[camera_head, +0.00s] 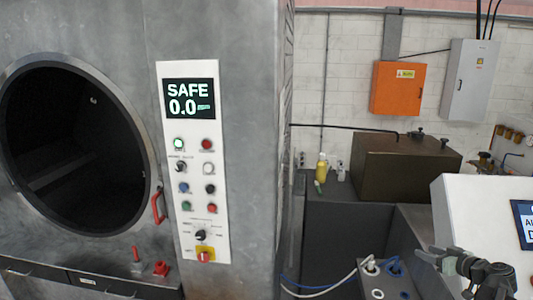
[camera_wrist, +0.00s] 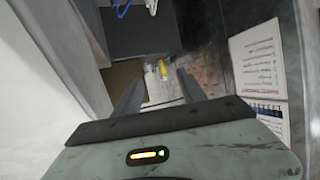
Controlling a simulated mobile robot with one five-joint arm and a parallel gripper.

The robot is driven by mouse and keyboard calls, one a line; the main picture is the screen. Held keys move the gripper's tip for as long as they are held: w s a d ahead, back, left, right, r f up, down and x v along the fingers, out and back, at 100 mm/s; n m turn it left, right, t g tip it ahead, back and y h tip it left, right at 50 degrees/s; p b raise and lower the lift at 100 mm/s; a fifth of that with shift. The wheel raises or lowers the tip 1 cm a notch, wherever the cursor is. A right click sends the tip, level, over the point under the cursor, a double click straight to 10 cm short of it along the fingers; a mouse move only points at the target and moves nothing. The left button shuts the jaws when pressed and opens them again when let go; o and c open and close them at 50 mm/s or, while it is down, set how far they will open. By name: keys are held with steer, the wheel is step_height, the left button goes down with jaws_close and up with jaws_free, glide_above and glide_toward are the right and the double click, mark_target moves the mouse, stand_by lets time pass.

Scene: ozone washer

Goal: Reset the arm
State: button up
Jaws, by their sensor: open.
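My gripper shows in the wrist view (camera_wrist: 158,85), with its two dark fingers spread apart and nothing between them. In the head view my arm and gripper (camera_head: 434,258) are at the lower right, in front of the white slanted console (camera_head: 462,215). The gripper points left there, towards the grey block with cables and holes (camera_head: 378,284). I cannot tell whether it touches the console. In the wrist view a yellow bottle (camera_wrist: 163,68) appears beyond the fingertips, in the background.
The washer's round opening (camera_head: 80,140) is dark, with a red handle (camera_head: 158,206) beside it. Its control panel (camera_head: 194,160) reads "SAFE 0.0". Blue and white cables (camera_head: 325,288) loop low. A posted sheet (camera_wrist: 257,57) shows in the wrist view.

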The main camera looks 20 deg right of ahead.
steer(key=w+a+f+n+g+y+b, duration=0.15)
steer(key=w+a+f+b, duration=0.35)
steer(key=a, duration=0.7)
steer(key=w+a+f+n+g+y+b, duration=0.1)
steer(key=w+a+f+n+y, duration=0.25)
steer(key=w+a, duration=0.65)
steer(key=w+a+f+n+g+y+b, duration=0.15)
steer(key=w+a+f+b, duration=0.3)
steer(key=a, duration=1.05)
steer(key=s+a+f+n+g+b, duration=0.1)
steer(key=s+a+f+g+b, duration=0.15)
steer(key=a+f, duration=0.4)
steer(key=s+a+f+g+h+b, duration=0.1)
steer(key=s+a+f+g, duration=0.15)
steer(key=a, duration=0.75)
steer(key=s+a+f+n+g+b, duration=0.1)
steer(key=s+a+f+g+b, duration=0.15)
steer(key=a+f, duration=0.4)
steer(key=s+d+f+m+g+h, duration=0.2)
steer(key=s+d+m+h, duration=0.2)
steer(key=s+m, duration=0.4)
steer(key=shift+s+d+f+h, duration=0.2)
steer(key=shift+s+d+h, duration=0.2)
steer(key=shift+s+h, duration=0.3)
steer(key=shift+w+m, duration=0.1)
steer(key=shift+m, duration=0.15)
